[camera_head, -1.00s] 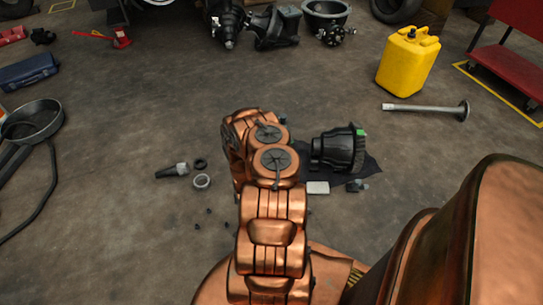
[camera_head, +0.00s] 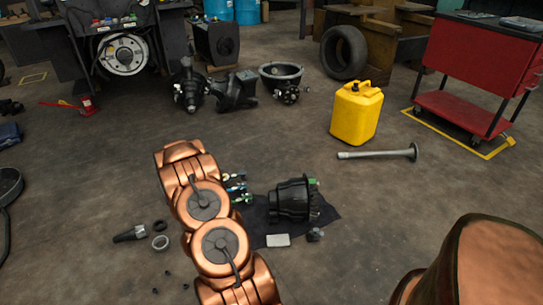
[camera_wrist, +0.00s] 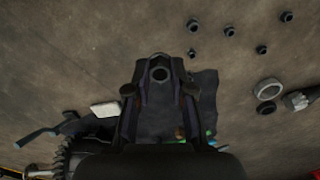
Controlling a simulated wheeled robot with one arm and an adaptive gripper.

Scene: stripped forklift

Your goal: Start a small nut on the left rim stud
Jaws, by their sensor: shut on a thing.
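My gripper (camera_wrist: 160,78) is shut on a small dark nut (camera_wrist: 160,73), whose round hole faces the wrist camera. In the head view my copper arm hides most of the gripper. Loose small nuts (camera_wrist: 229,31) lie scattered on the floor in the wrist view; some also show left of my arm in the head view (camera_head: 167,272). The stripped forklift (camera_head: 75,42) stands at the back left with a pale round wheel hub (camera_head: 123,55), far from my arm. Its rim studs are too small to tell apart.
A black housing (camera_head: 290,201) lies on a dark mat (camera_head: 325,212) right of my arm. A yellow can (camera_head: 356,112), a long shaft (camera_head: 378,154) and a red cart (camera_head: 480,45) stand or lie to the right. Gearbox parts (camera_head: 232,90) and a red jack (camera_head: 86,105) lie near the forklift.

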